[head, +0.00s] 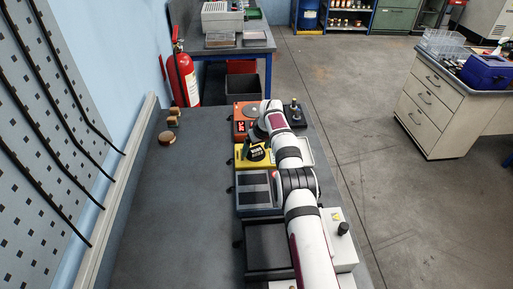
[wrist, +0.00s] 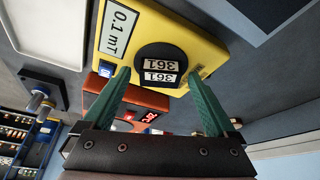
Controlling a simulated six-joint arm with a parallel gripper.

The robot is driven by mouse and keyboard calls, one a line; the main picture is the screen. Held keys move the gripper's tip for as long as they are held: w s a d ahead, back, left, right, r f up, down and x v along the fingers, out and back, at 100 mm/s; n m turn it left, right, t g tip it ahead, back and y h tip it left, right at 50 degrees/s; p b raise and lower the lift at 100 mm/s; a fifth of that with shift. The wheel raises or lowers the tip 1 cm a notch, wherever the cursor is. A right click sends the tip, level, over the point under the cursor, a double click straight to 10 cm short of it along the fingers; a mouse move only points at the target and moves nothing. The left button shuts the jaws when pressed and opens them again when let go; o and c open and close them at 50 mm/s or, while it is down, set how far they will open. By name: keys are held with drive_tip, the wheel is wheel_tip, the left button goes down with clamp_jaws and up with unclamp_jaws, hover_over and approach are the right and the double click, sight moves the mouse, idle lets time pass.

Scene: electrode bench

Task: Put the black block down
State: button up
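The black block (wrist: 159,72) bears white labels reading 361. It sits on the round black pad of a yellow device (wrist: 197,52) marked 0.1 mT in the wrist view. My gripper (wrist: 161,75) is open, its two green fingers apart on either side of the block, with visible gaps between them and it. In the head view the block (head: 256,153) shows as a dark shape on the yellow device (head: 242,160), beside my arm. My fingers cannot be made out there.
A red device (head: 240,112) with a lit display stands behind the yellow one. A grey device (head: 256,191) with dark panels is nearer. Copper-coloured pieces (head: 167,137) lie at the bench's left.

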drive_tip(key=v, duration=1.2)
drive_tip(key=s+r+m+g, duration=0.1)
drive_tip(key=s+r+m, duration=0.1)
drive_tip(key=s+r, duration=0.5)
drive_tip(key=s+r+m+g, duration=0.1)
drive_tip(key=s+r+m, duration=0.15)
drive_tip(key=s, duration=0.85)
drive_tip(key=s+f+m+g, duration=0.2)
drive_tip(key=s+m, duration=0.3)
drive_tip(key=s, duration=2.5)
drive_tip(key=shift+s+a+f, duration=0.35)
drive_tip(key=shift+a+f, duration=0.1)
drive_tip(key=shift+f, duration=0.2)
drive_tip(key=shift+m, duration=0.25)
